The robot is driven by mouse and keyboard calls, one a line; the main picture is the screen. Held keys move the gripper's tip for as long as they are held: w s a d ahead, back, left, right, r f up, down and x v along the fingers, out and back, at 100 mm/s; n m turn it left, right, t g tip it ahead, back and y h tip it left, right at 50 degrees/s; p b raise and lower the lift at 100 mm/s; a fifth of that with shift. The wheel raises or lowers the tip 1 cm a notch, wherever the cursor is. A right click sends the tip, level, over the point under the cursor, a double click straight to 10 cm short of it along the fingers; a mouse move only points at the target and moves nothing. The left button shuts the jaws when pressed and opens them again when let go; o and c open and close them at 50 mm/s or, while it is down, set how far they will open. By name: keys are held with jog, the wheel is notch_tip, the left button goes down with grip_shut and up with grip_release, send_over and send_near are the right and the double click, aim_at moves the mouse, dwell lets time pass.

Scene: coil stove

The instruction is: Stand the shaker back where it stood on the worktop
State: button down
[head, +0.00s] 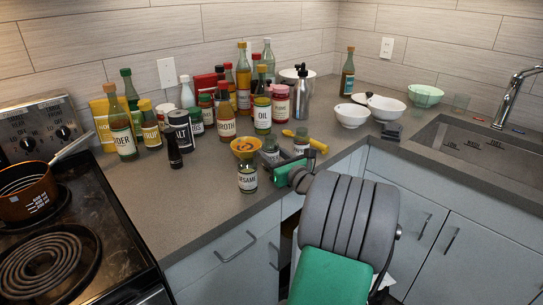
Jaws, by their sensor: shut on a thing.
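The shaker is a small clear jar labelled SESAME (247,181), with dark green showing above its label. It is upright near the front edge of the worktop (215,205). The fingertips are partly hidden behind the jar. I cannot tell whether its base touches the worktop or is slightly above it. An orange-yellow round piece (244,146) shows just above and behind it.
Two small jars (270,150) (301,141) stand close behind my gripper, beside a yellow-handled item (306,142). A dark bottle (174,152) stands to the left. Crowded bottles stand behind. The coil stove (110,240) is at left; bare worktop lies between it and the shaker.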

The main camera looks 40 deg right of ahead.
jog(key=shift+f, duration=0.1)
jog(key=c, duration=0.7)
grip_release()
jog(key=s, duration=0.4)
jog(key=s+a, duration=0.1)
jog(key=s, duration=0.3)
jog(key=s+a, duration=0.1)
jog(key=s, duration=0.3)
